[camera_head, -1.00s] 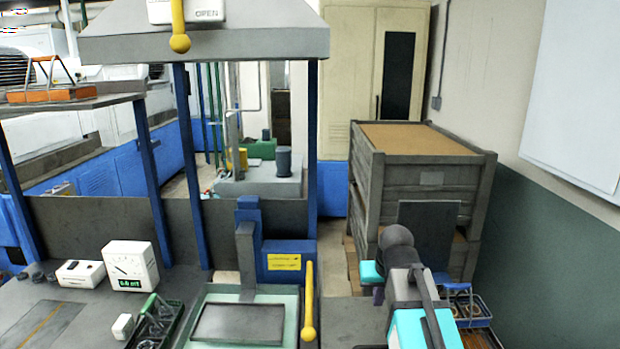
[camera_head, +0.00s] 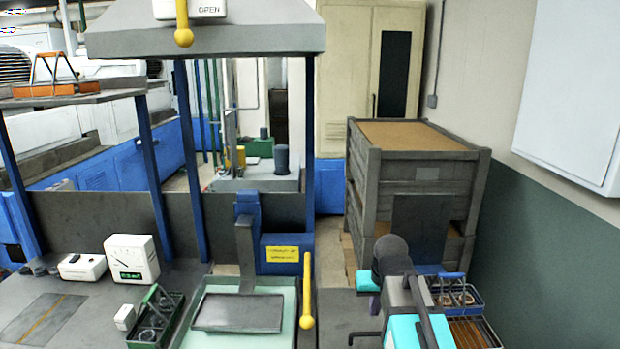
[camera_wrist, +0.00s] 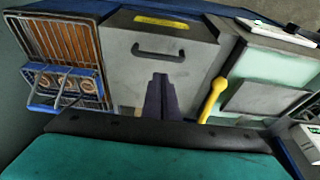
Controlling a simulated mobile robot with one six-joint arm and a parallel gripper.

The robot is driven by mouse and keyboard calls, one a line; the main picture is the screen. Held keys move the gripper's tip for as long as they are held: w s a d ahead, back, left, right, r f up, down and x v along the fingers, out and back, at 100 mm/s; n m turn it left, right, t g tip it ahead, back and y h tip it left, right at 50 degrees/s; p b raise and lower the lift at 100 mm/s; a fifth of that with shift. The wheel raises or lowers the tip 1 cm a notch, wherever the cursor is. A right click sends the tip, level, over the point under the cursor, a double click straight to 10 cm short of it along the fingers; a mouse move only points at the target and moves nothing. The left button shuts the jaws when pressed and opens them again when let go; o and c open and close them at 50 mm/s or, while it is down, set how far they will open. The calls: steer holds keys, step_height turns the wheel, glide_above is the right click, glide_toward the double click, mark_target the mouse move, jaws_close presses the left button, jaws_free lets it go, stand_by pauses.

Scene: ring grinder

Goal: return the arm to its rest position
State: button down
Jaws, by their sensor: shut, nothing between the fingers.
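My arm shows at the lower right of the head view, teal and dark grey, in front of the stacked grey crates. In the wrist view my gripper (camera_wrist: 161,98) shows as two dark purple fingers pressed together with nothing between them. They show over a grey panel with a black handle (camera_wrist: 158,52).
A blue-handled basket with rings (camera_head: 455,293) stands right of my arm. A yellow lever (camera_head: 307,290) stands left of it, beside the grinder's dark plate (camera_head: 240,312). A green-handled basket (camera_head: 155,318) and a gauge box (camera_head: 132,258) are further left. Grey crates (camera_head: 420,172) stand behind.

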steer(key=s+f+g+b, duration=0.2)
steer(key=s+f, duration=0.3)
steer(key=f, duration=0.7)
steer(key=s+f+g+b, duration=0.1)
steer(key=s+f+b, duration=0.25)
steer(key=f, duration=0.75)
steer(key=s+f+g+b, duration=0.15)
steer(key=s+f, duration=0.45)
steer(key=f, duration=0.6)
steer(key=s+f+g+b, duration=0.4)
steer(key=s+f, duration=1.9)
steer(key=s, duration=0.1)
steer(key=shift+s+a+f+g+b, duration=0.25)
steer(key=shift+s+a+g+b, duration=0.05)
steer(key=shift+a+g+b, duration=0.1)
